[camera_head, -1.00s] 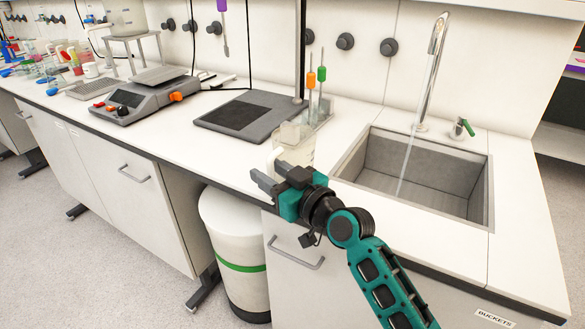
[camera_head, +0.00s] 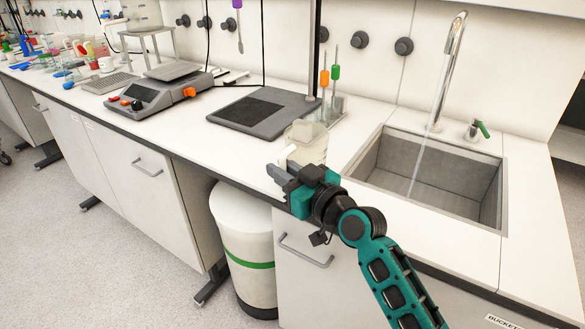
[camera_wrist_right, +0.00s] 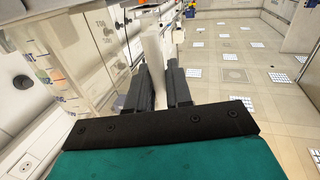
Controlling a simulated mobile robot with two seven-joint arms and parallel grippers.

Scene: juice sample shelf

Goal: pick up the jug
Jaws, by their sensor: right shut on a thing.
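The jug (camera_head: 309,137) is a clear, see-through vessel at the counter's front edge, left of the sink. My right gripper (camera_head: 280,171) is at its near side in the head view, covering its lower part. In the right wrist view the jug body (camera_wrist_right: 62,55), with measuring marks, fills the left side. Its pale handle (camera_wrist_right: 152,62) stands between the fingers of my right gripper (camera_wrist_right: 160,85), which is shut on it. I cannot tell whether the jug's base touches the counter. My left gripper is not in view.
The sink (camera_head: 430,180), with water running from its tap (camera_head: 450,65), lies to the right. A flat grey stand base (camera_head: 262,112) and a scale (camera_head: 150,97) stand to the left. A white bin (camera_head: 243,235) is below the counter.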

